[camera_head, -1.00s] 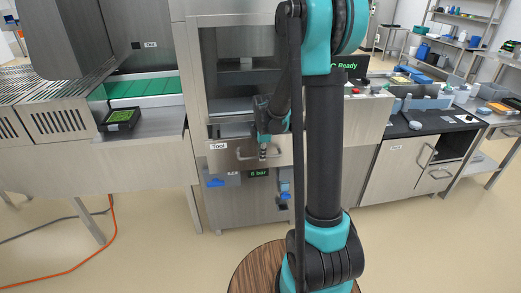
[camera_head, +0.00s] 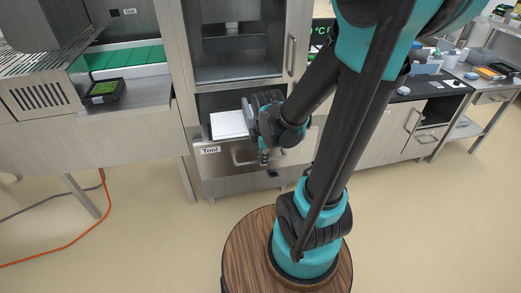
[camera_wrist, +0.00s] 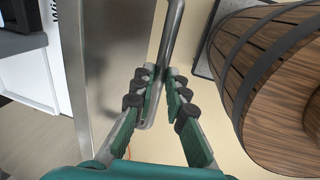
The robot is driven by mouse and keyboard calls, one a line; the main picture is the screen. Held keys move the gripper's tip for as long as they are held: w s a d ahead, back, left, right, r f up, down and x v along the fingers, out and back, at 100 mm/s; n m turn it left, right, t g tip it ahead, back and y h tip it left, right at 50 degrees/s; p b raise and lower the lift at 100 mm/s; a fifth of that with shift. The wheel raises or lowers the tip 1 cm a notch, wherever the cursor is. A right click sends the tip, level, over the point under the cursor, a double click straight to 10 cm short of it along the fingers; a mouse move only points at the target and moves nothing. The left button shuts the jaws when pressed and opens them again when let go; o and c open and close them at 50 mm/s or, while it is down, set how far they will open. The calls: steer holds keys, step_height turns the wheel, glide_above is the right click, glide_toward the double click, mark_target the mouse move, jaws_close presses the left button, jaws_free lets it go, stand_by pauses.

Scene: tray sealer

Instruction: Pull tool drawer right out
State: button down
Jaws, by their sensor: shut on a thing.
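The tool drawer (camera_head: 212,166) is a steel drawer with a "Tool" label, and it stands pulled out from the machine, its inside showing from above. A white block (camera_head: 228,124) lies in it. Its bar handle (camera_head: 239,158) is on the front face. My gripper (camera_head: 264,157) is at the handle. In the wrist view the handle (camera_wrist: 171,32) runs between the fingers of my gripper (camera_wrist: 158,92), which is shut on it. The drawer's steel front (camera_wrist: 112,50) is beside the fingers. My arm hides the drawer's right part in the head view.
My round wooden base (camera_head: 245,250) stands in front of the drawer, with a strip of bare floor between. A steel table with a black tray (camera_head: 104,92) is at left. A steel cabinet with a dark top (camera_head: 425,105) is at right. An orange cable (camera_head: 75,238) lies on the left floor.

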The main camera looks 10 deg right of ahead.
steer(key=shift+s, duration=0.35)
steer(key=shift+s+f, duration=0.1)
steer(key=c, duration=1.5)
jaws_free()
steer(key=shift+c, duration=0.2)
steer(key=shift+r, duration=0.2)
step_height(320, 180, up, 12)
steer(key=s, duration=0.2)
steer(key=shift+s+f, duration=0.15)
steer(key=shift+f, duration=0.05)
steer(key=shift+f, duration=0.1)
